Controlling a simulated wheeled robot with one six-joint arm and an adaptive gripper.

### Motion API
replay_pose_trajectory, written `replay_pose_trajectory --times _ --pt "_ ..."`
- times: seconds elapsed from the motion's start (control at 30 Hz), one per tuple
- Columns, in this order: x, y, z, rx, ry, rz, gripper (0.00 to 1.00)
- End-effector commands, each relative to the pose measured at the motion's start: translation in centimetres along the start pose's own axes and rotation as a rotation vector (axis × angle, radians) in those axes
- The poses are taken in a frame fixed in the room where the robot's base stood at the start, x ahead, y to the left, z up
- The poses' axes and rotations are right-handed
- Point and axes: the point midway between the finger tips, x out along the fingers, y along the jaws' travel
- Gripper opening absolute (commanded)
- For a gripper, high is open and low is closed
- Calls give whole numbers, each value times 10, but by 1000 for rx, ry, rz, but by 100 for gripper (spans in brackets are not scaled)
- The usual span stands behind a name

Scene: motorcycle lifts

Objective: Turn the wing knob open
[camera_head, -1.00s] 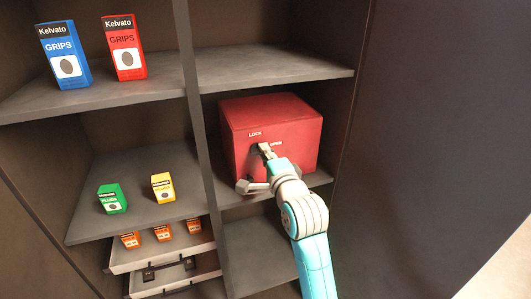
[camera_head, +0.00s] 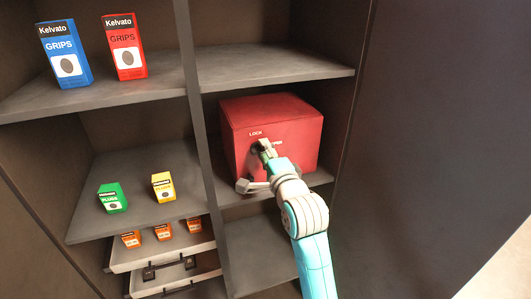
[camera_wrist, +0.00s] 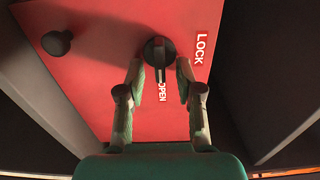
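The red box (camera_head: 285,120) sits on a shelf in the right bay. My gripper (camera_wrist: 160,68) is open, with one fingertip on each side of the knob's lower part. I cannot tell whether the fingers touch it. In the head view my gripper (camera_head: 266,150) hides most of the knob.
A round black pull (camera_wrist: 57,43) stands out from the red face. Shelf walls close in beside and above the box. The left bay holds blue (camera_head: 65,55), red (camera_head: 124,47), green (camera_head: 112,198) and yellow (camera_head: 163,187) cartons, above open drawers (camera_head: 160,255).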

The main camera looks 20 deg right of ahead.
Motion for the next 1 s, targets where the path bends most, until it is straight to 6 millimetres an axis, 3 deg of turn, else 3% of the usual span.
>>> replay_pose_trajectory --times 0.23,0.7,1.0 --pt "-11 0 0 0 0 0 35" --pt "-96 1 0 0 0 1 35" --pt "-119 1 0 0 0 1 35"
